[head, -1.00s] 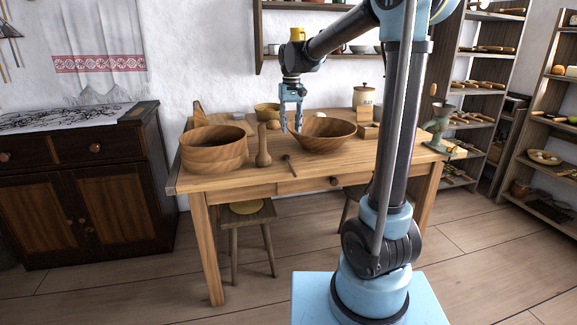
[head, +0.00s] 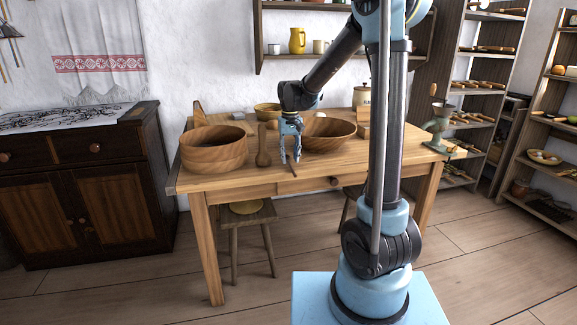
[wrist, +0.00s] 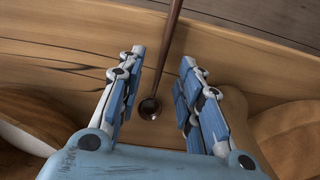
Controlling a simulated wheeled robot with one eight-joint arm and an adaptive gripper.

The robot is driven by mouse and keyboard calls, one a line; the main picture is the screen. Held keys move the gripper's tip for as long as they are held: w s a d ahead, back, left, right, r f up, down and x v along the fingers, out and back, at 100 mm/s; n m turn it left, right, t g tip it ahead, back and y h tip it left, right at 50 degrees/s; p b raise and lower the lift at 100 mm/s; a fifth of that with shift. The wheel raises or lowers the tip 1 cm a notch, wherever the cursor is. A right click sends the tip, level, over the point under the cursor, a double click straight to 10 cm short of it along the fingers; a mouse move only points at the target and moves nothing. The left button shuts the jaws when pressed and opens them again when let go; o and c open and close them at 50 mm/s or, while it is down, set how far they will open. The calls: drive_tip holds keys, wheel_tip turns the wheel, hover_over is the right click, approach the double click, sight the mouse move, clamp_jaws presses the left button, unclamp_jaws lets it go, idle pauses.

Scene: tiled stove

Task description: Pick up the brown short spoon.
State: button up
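The brown short spoon lies on the wooden table (head: 225,178). In the wrist view the spoon (wrist: 167,54) has its small round bowl toward my palm, and its thin dark handle runs up past the fingertips to the top edge. In the head view only a bit of the spoon (head: 294,173) shows below my gripper (head: 290,160). My gripper points down over the spoon near the table's front edge. The wrist view shows my gripper (wrist: 163,58) open, with the spoon lying between its two fingers in the picture and clear space on both sides. The remaining height above the table is hard to tell.
A wooden bowl (head: 328,136) stands close to the right of my gripper. A wooden pestle-like piece (head: 263,147) and a large round wooden tub (head: 213,153) stand to the left. The table's front strip is mostly clear.

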drive_tip(key=shift+f, duration=1.15)
drive_tip(key=shift+c, duration=0.6)
clamp_jaws()
wheel_tip(320, 180, up, 10)
